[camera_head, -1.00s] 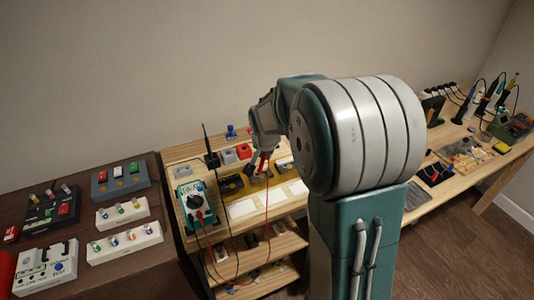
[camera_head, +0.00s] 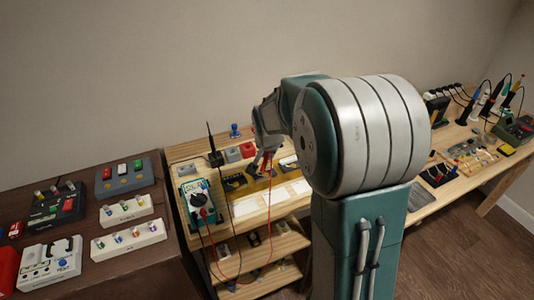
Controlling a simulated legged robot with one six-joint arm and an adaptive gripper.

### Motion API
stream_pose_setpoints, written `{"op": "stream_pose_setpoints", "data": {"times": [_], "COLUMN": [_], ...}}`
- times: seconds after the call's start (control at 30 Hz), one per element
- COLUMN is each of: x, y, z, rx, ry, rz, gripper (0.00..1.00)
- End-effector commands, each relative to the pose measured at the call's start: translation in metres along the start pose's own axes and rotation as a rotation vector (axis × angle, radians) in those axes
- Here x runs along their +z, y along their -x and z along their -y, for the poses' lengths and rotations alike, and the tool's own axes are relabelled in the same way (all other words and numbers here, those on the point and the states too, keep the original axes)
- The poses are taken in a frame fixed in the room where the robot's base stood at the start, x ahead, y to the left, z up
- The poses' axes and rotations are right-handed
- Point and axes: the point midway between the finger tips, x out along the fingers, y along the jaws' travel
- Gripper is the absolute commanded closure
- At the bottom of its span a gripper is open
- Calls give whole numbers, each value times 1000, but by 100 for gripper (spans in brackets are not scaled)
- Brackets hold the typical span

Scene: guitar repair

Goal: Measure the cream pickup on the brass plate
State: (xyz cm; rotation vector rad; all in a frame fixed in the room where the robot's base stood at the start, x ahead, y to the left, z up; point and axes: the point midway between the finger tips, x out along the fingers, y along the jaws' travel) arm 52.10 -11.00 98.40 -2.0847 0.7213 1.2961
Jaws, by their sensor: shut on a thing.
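My gripper (camera_head: 265,162) is small in view, over the brass plate (camera_head: 256,185) on the wooden bench. It is shut on a red test probe (camera_head: 268,164), whose red lead hangs down in front of the bench. Dark pickups (camera_head: 234,182) sit at the left part of the plate. A pale piece (camera_head: 288,161) shows at its right, partly behind my arm; I cannot tell whether it is the cream pickup. The teal multimeter (camera_head: 185,196) with a black dial stands left of the plate. I cannot tell whether the probe tip touches anything.
A black probe (camera_head: 210,140) stands upright behind the multimeter. Grey and red blocks (camera_head: 240,152) line the back. White cards (camera_head: 272,197) lie in front of the plate. A dark table (camera_head: 120,272) with switch boxes is left; a tool bench (camera_head: 465,185) is right.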

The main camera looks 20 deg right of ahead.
Motion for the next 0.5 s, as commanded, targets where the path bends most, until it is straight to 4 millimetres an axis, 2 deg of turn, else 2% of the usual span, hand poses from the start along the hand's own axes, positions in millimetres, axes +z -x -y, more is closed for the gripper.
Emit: {"op": "stream_pose_setpoints", "data": {"times": [0.5], "x": [2], "y": [-5], "z": [-1], "rx": [1], "ry": [0], "rz": [0], "gripper": [100]}}
